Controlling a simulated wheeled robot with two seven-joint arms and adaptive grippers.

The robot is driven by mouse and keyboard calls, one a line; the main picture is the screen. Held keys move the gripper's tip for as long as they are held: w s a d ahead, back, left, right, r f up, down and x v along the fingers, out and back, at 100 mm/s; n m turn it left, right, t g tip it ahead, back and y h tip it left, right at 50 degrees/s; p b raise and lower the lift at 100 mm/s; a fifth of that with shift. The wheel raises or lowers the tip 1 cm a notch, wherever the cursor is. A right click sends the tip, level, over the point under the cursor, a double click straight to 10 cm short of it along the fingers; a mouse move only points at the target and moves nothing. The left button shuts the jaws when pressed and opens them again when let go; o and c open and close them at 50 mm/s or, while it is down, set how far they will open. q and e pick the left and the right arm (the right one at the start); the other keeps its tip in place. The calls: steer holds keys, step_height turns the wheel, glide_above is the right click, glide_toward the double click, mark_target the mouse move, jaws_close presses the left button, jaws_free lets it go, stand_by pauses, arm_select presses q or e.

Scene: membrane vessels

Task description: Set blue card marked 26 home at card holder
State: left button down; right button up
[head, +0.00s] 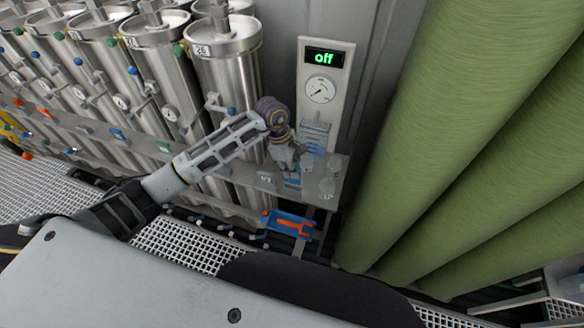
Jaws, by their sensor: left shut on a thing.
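My left gripper (289,166) reaches in from the left and points down over a small grey shelf. It is shut on a small blue piece (292,182), seemingly the blue card; its number is too small to read. The gripper hides part of it, and I cannot tell whether it touches the shelf. A rack-like piece with blue and pale layers (315,131), possibly the card holder, is on the grey panel just right of the gripper. My right gripper is not in view.
Clear glassware (327,187) stands on the shelf (267,181) right of the gripper. The panel (338,84) has an "off" display and a gauge. Steel vessels (226,80) line the left, one labelled 26. A blue tray with an orange tool (291,224) sits lower. Large green cylinders (440,130) fill the right.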

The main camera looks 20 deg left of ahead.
mark_target(293, 183)
arm_select(q)
steer(key=shift+a+b+x, duration=0.2)
steer(key=shift+b+x, duration=0.15)
steer(key=shift+x, duration=0.4)
steer(key=shift+a+b+x, duration=0.15)
steer(key=shift+b+x, duration=0.2)
steer(key=shift+x, duration=0.4)
steer(key=shift+a+b+x, duration=0.2)
steer(key=shift+b+x, duration=0.15)
steer(key=shift+x, duration=0.45)
steer(key=shift+f+b, duration=0.65)
steer(key=shift+f, duration=0.1)
steer(key=shift+f+b, duration=0.3)
steer(key=shift+b, duration=0.1)
steer(key=c, duration=1.3)
jaws_free()
steer(key=shift+r, duration=0.1)
steer(key=shift+v, duration=5.95)
